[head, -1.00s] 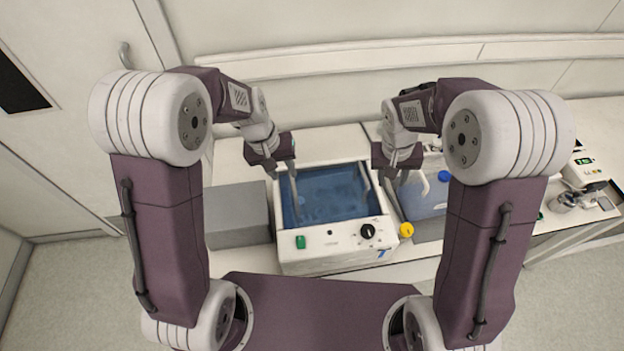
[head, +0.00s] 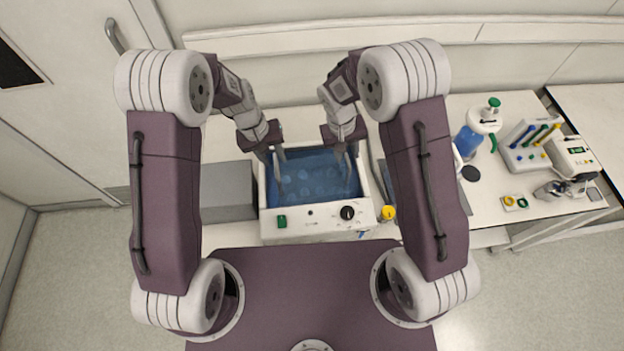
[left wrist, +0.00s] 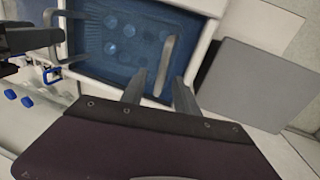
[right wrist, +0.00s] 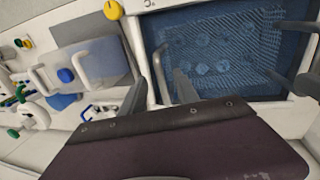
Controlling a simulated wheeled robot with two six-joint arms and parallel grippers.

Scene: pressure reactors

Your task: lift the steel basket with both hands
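The steel basket sits sunk in blue liquid in a white bath (head: 312,230). Its mesh floor (right wrist: 225,50) and several round pieces show in the right wrist view. One upright grey basket handle (left wrist: 166,62) stands at the bath's left side, another (right wrist: 160,72) at its right. My left gripper (head: 275,157) is open above the left side; its fingertips lie either side of the left handle in the left wrist view (left wrist: 160,84). My right gripper (head: 344,148) is open above the right side; its fingertips (right wrist: 160,76) straddle the right handle. Contact cannot be told.
A grey block (head: 228,190) stands left of the bath. A tray with a blue-capped container (right wrist: 68,75) stands to the right, partly behind my right arm. Further right are a blue bottle (head: 470,135), a tube rack (head: 530,145) and a small device (head: 572,157).

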